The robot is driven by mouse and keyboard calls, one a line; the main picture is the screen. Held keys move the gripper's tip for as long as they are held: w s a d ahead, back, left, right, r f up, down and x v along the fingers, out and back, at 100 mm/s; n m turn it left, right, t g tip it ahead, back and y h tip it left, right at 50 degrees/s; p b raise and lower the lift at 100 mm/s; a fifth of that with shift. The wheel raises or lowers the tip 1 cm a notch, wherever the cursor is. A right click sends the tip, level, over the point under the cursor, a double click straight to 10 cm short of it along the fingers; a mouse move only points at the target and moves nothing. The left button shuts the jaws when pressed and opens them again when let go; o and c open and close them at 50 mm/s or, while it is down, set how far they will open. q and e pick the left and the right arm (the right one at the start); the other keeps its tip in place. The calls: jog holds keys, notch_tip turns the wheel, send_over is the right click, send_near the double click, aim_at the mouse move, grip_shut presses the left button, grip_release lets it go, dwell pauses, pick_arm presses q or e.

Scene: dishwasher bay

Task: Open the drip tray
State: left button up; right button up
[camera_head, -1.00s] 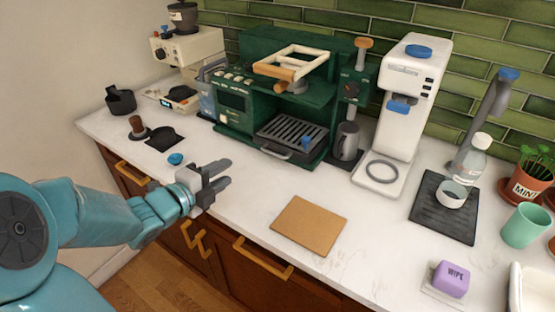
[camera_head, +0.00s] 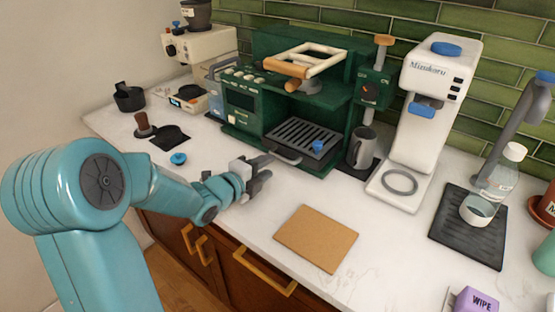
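The drip tray (camera_head: 300,138) is a black slatted grate at the bottom of the green espresso machine (camera_head: 241,99). A grey handle (camera_head: 282,155) runs along its front edge, and a small blue piece (camera_head: 318,146) sits at its right. My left gripper (camera_head: 266,171) is over the counter just in front and left of the handle, with its fingers pointing toward it. The fingers look parted, with nothing between them. I cannot tell whether a fingertip touches the handle. My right gripper is not in view.
A tan board (camera_head: 316,238) lies on the white counter in front. A metal pitcher (camera_head: 362,148) stands right of the tray, with a white machine (camera_head: 424,120) beyond it. The counter between tray and board is clear.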

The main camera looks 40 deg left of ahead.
aim_at(282, 159)
pick_arm(q)
jog(key=x, duration=0.5)
jog(key=shift+f+p, duration=0.1)
jog(key=shift+p, duration=0.2)
jog(key=shift+w, duration=0.15)
jog(key=shift+w, duration=0.15)
jog(key=shift+f, duration=0.1)
jog(key=shift+c, duration=0.3)
grip_shut()
